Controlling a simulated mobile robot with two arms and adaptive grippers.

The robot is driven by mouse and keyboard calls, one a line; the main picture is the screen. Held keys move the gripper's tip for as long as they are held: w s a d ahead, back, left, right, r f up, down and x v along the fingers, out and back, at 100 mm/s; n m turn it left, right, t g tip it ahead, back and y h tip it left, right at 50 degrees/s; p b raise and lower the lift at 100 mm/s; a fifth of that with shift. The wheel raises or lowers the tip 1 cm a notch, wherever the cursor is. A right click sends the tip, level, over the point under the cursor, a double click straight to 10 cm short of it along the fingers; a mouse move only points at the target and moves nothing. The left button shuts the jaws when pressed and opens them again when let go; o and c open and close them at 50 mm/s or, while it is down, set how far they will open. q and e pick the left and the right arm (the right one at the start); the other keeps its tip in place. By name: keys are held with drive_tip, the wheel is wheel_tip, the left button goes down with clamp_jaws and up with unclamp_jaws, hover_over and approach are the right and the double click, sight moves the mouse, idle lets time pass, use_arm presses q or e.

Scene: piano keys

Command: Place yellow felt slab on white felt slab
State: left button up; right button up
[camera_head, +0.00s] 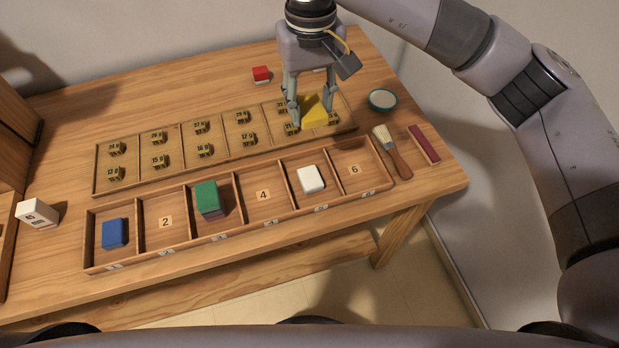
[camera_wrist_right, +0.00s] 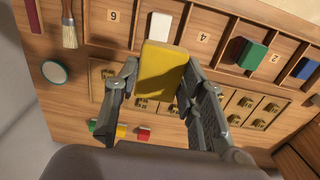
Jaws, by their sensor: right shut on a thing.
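The yellow felt slab (camera_head: 315,110) is held by my right gripper (camera_head: 311,112), whose fingers are shut on its two sides above the far tray. In the right wrist view the yellow slab (camera_wrist_right: 161,72) sits between the two fingers of the right gripper (camera_wrist_right: 160,85). The white felt slab (camera_head: 310,179) lies in the compartment just left of the one marked 6 in the near tray; it also shows in the right wrist view (camera_wrist_right: 160,27), apart from the yellow slab. My left gripper is not in view.
The near tray (camera_head: 240,230) also holds a blue slab (camera_head: 115,233) and a green slab (camera_head: 207,196) atop a darker one. The far tray (camera_head: 95,170) holds several small brass-coloured pieces.

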drive_tip(key=p, duration=0.3)
hover_over(311, 178)
wheel_tip(311, 178, down, 15)
drive_tip(key=shift+f, duration=0.1)
wheel_tip(311, 178, down, 4)
drive_tip(key=shift+r+p, duration=0.2)
drive_tip(key=shift+p, duration=0.4)
drive_tip(key=shift+a+f, duration=0.1)
drive_tip(key=shift+f, duration=0.3)
drive_tip(key=shift+w, duration=0.1)
drive_tip(key=shift+f, duration=0.2)
drive_tip(key=o, duration=1.1)
drive_tip(key=shift+r, duration=0.15)
